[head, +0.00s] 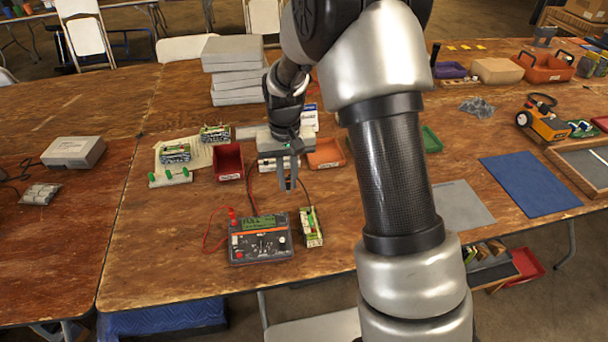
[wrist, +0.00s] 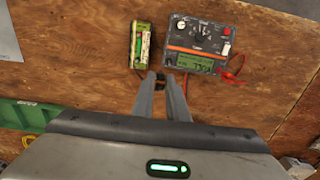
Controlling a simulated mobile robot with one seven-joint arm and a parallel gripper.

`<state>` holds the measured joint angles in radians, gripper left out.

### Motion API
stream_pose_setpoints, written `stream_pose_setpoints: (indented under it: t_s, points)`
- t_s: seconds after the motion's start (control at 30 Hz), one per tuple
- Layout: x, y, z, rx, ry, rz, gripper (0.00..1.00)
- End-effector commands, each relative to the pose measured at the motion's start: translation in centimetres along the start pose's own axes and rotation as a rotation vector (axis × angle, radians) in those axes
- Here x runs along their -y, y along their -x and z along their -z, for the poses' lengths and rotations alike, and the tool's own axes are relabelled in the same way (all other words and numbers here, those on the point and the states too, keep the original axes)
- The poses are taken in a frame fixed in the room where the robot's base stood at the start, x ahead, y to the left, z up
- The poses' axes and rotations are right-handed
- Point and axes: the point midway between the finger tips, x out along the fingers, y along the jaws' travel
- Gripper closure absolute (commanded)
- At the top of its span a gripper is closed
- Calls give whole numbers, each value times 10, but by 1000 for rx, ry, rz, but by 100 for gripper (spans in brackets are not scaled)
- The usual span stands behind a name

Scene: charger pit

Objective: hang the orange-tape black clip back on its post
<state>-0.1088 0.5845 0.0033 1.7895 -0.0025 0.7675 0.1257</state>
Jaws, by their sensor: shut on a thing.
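My gripper (head: 287,186) points down above the table, behind the meter. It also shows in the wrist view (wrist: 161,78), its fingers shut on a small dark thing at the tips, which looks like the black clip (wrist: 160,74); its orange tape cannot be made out. A black lead curves from the meter (head: 260,245) up toward my gripper. The meter also shows in the wrist view (wrist: 200,42), with a red lead at its side. A battery pack (head: 311,228) with a green cell lies right of the meter, apart from the fingers. I cannot tell which part is the clip's post.
A white stand with green pegs (head: 170,179) is at the left. A red bin (head: 229,162) and an orange bin (head: 326,153) stand near my gripper. More packs lie on paper at the back left.

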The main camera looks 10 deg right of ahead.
Motion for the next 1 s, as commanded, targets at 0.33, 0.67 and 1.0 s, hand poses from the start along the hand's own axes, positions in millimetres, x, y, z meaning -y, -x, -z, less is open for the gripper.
stream_pose_setpoints:
  t_s: [0.33, 0.67, 1.0]
  points:
    - [22, -16, -3, 0, -2, 0, 99]
    - [22, -16, -3, 0, -1, 0, 99]
    - [22, -25, -3, 0, -1, 0, 99]
